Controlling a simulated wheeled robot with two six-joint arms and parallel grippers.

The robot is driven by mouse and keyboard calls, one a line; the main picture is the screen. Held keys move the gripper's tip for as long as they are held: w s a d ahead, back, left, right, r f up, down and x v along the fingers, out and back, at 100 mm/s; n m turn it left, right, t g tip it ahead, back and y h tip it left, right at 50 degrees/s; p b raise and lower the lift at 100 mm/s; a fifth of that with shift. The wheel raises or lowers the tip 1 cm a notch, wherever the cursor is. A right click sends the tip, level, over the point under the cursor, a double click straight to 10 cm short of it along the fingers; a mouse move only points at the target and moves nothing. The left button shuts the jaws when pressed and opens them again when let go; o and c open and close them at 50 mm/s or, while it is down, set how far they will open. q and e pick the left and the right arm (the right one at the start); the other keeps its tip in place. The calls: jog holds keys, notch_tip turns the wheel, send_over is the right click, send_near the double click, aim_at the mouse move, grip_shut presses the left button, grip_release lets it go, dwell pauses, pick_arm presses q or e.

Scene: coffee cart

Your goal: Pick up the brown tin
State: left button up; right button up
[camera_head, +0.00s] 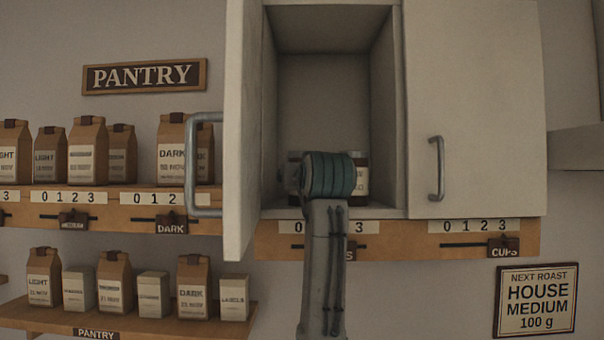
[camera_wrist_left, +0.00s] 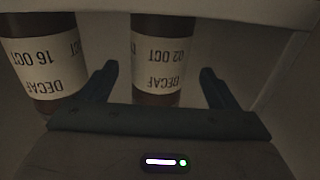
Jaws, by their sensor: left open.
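Two brown tins with pale labels stand side by side in the left wrist view, their print upside down. One brown tin (camera_wrist_left: 162,60), marked DECAF 02 OCT, shows between the spread fingers of my left gripper (camera_wrist_left: 158,70). The other tin (camera_wrist_left: 45,70), marked DECAF 16 OCT, is outside the fingers at the left. My left gripper is open and holds nothing. In the head view my left wrist reaches into the open cabinet and hides the gripper and most of the tins. Part of a labelled brown tin (camera_head: 362,178) shows right of it. My right gripper is not in view.
The cabinet (camera_head: 325,100) has its left door (camera_head: 243,130) swung open beside my arm. The right door (camera_head: 475,110) is shut. Below runs a wooden rail (camera_head: 395,246) with number strips. Shelves of paper bags (camera_head: 88,150) stand at the left.

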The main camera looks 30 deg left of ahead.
pick_arm(q)
jog(key=shift+w+a+r+p, duration=0.25)
jog(key=shift+w+a+p, duration=0.25)
jog(key=shift+w+p, duration=0.15)
jog(key=shift+w+a+r+p, duration=0.2)
jog(key=shift+w+a+p, duration=0.3)
jog(key=shift+w+p, duration=0.1)
jog(key=shift+w+a+f, duration=0.1)
jog(key=shift+w+a, duration=0.05)
jog(key=shift+a, duration=0.15)
jog(key=shift+w+f, duration=0.1)
jog(key=shift+w, duration=0.1)
jog(key=c, duration=1.3)
